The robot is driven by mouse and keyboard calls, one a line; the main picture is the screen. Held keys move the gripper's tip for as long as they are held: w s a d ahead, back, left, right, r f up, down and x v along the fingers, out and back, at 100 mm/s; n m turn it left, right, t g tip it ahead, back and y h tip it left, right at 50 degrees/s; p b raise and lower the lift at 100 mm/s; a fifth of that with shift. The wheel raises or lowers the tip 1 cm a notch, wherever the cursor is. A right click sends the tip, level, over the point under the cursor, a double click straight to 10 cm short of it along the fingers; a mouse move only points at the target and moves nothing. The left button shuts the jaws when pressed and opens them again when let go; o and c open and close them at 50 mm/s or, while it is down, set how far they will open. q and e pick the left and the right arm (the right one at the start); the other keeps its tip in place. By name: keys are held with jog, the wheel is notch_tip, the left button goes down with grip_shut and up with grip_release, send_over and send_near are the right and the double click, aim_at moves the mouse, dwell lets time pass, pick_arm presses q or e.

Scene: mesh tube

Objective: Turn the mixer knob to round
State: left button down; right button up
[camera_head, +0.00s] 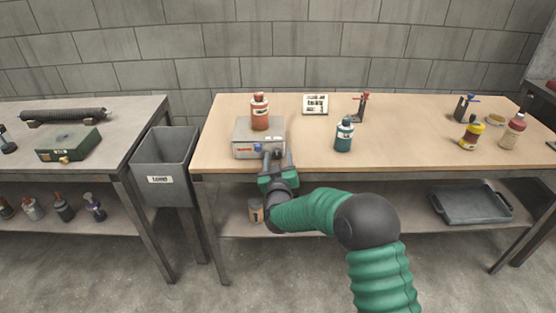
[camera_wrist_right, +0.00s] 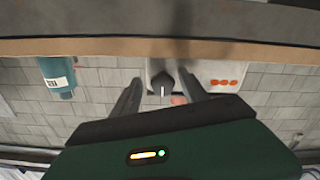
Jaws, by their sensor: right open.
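The mixer (camera_head: 243,132) is a light grey box at the front left of the wooden table, with an orange-red bottle (camera_head: 260,112) on top. Its front also shows in the right wrist view (camera_wrist_right: 210,70), which looks upside down. There the dark knob (camera_wrist_right: 162,84) has a white pointer line and lies between the two fingers. My right gripper (camera_head: 278,158) is open in front of the mixer's front face. In the right wrist view its fingers (camera_wrist_right: 160,92) stand apart on either side of the knob; I cannot tell whether they touch it. My left gripper is not in view.
A teal bottle (camera_head: 344,135) stands right of the mixer. Behind are a picture card (camera_head: 315,103) and a small stand with a red top (camera_head: 361,107). A grey bin (camera_head: 165,158) hangs left of the table.

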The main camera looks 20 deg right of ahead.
jog(key=shift+a, duration=0.15)
jog(key=shift+a, duration=0.2)
jog(key=c, duration=0.4)
jog(key=shift+d, duration=0.15)
grip_shut()
